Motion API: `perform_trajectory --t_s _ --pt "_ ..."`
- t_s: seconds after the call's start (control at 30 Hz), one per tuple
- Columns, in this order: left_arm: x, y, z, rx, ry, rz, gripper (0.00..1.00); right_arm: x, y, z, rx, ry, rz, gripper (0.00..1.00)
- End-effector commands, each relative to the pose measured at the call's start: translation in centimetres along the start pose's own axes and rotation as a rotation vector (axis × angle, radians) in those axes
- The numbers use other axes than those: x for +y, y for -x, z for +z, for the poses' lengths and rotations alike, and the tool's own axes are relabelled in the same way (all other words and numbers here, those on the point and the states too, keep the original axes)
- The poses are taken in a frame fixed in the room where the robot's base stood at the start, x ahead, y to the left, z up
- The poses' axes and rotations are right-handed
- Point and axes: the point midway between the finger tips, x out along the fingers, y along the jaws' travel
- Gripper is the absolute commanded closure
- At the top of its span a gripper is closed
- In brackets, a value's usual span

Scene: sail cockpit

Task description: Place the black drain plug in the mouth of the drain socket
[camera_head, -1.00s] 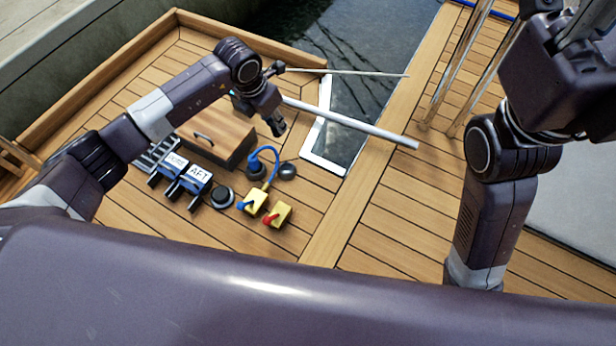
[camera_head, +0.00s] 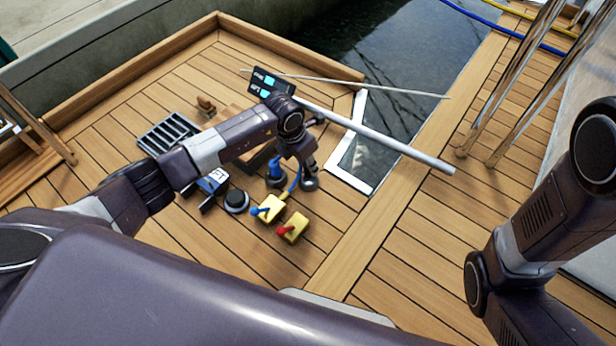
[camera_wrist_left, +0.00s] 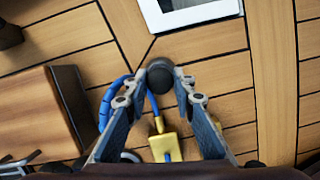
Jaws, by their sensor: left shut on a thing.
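My left gripper (camera_head: 308,173) is low over the deck, with its fingers around a black, rounded piece (camera_head: 310,184) that looks like the drain plug. In the left wrist view the dark plug (camera_wrist_left: 160,75) sits between the fingertips of my left gripper (camera_wrist_left: 159,86), close to the planks. I cannot tell whether it touches the deck. A round black fitting with a pale rim (camera_head: 236,201), possibly the drain socket, stands to the left of the yellow boxes; its mouth is not clear. My right gripper is out of view.
A yellow box with a blue lever (camera_head: 269,209) and one with a red lever (camera_head: 293,228) stand nearby. A blue hose (camera_head: 294,180) runs beside the plug. A silver pole (camera_head: 390,142) lies behind. Dark water (camera_head: 400,70) is beyond the deck edge.

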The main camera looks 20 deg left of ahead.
Motion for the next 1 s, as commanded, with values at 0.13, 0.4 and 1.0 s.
perform_trajectory --t_s 0.13,0.4,1.0 --pt "0.0 -0.9 -0.3 0.0 0.001 0.0 0.97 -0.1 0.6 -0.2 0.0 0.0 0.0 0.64" --pt "0.0 -4.3 -1.2 0.001 0.0 -0.001 0.97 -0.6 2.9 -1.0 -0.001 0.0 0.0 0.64" --pt "0.0 -4.5 -1.3 0.001 0.0 0.0 0.59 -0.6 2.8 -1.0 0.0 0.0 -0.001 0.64"
